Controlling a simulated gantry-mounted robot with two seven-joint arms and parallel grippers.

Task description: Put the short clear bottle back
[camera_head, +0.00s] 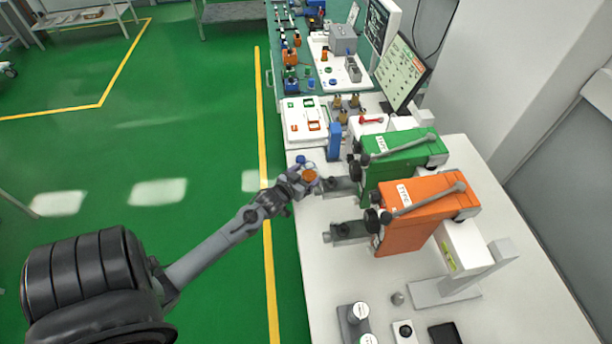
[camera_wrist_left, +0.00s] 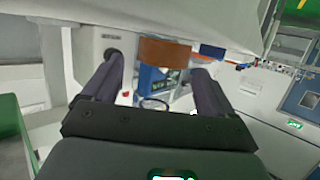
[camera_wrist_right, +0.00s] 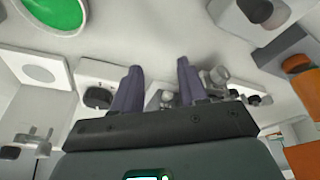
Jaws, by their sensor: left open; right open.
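My left gripper (camera_head: 301,182) is at the front edge of the white bench, beside an orange-capped item (camera_head: 310,176) and a blue-capped one (camera_head: 300,160). In the left wrist view its fingers (camera_wrist_left: 157,72) are open, with the brown-orange cap (camera_wrist_left: 165,51) showing between them; I cannot tell whether they touch it. I cannot tell for certain which item is the short clear bottle. My right gripper is outside the head view; in the right wrist view its fingers (camera_wrist_right: 157,78) are open, with nothing visibly held. Small clear or grey items (camera_wrist_right: 213,84) show beyond its right finger.
A green unit (camera_head: 400,157) and an orange unit (camera_head: 425,207) stand on the bench right of my left gripper. White-topped cylinders (camera_head: 357,313) stand near the front. A blue block (camera_head: 334,142) and a white tray (camera_head: 291,128) are farther back.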

